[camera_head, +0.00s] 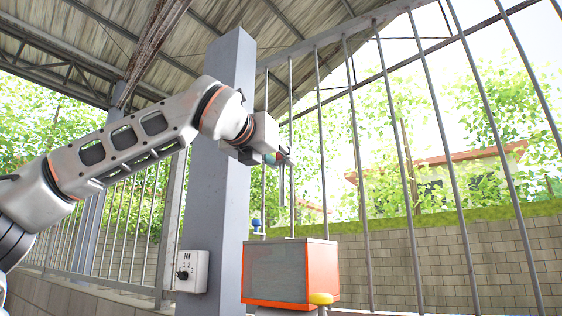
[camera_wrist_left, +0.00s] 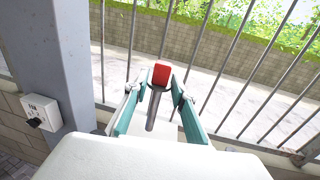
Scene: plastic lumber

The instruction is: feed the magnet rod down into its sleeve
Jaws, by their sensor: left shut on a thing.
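My left gripper (camera_head: 280,157) is high above the orange and grey box (camera_head: 279,274) in the head view, beside the grey post. It is shut on the magnet rod, whose grey shaft (camera_head: 282,188) hangs about upright below the fingers, clear of the box. In the left wrist view the rod's red end (camera_wrist_left: 161,74) and grey shaft (camera_wrist_left: 153,110) show between the two teal fingers (camera_wrist_left: 155,105). I cannot make out the sleeve for certain in either view. My right gripper is not in view.
A grey post (camera_head: 217,190) stands behind my left arm, with a white fan switch box (camera_head: 192,271) on the left. A barred fence (camera_head: 357,170) runs behind the box. A yellow knob (camera_head: 320,298) and a small blue ball (camera_head: 256,222) show at the box.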

